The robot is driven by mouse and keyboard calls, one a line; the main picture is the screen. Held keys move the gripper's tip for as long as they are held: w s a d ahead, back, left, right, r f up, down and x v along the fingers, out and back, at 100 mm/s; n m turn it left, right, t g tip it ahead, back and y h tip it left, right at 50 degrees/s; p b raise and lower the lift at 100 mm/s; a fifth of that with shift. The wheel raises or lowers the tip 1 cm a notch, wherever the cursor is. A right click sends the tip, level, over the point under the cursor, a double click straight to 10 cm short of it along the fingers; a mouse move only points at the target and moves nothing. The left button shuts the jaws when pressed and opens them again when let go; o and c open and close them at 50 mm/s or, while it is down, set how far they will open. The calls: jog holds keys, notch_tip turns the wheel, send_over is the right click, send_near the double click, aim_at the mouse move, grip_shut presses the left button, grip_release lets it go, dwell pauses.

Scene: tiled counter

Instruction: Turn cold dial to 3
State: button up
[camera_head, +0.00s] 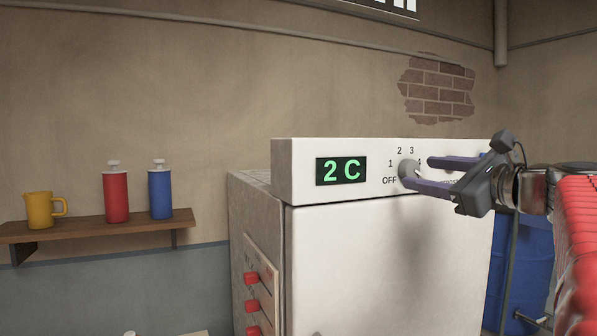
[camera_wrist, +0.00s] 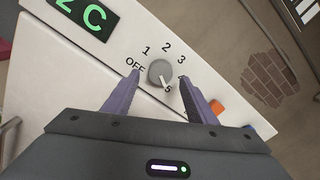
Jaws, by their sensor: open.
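The cold dial is a round grey knob (camera_head: 407,168) on the white front panel, with OFF, 1, 2, 3 and 4 printed around it. In the wrist view the knob (camera_wrist: 158,70) has a pale pointer mark towards the lower right, near the printed 5. The green display (camera_head: 341,171) reads 2C. My gripper (camera_head: 416,171) is open in front of the panel, its purple fingers reaching towards the knob. In the wrist view my gripper (camera_wrist: 159,75) has one fingertip on each side of the knob, apart from it.
The panel tops a white cabinet (camera_head: 390,260) with red switches (camera_head: 252,292) on its left side. A blue barrel (camera_head: 522,255) stands at right. A wall shelf (camera_head: 100,229) at left bears a yellow jug (camera_head: 40,210), a red bottle (camera_head: 116,197) and a blue bottle (camera_head: 160,194).

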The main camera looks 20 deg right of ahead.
jog(key=shift+w, duration=1.05)
jog(key=shift+c, duration=0.3)
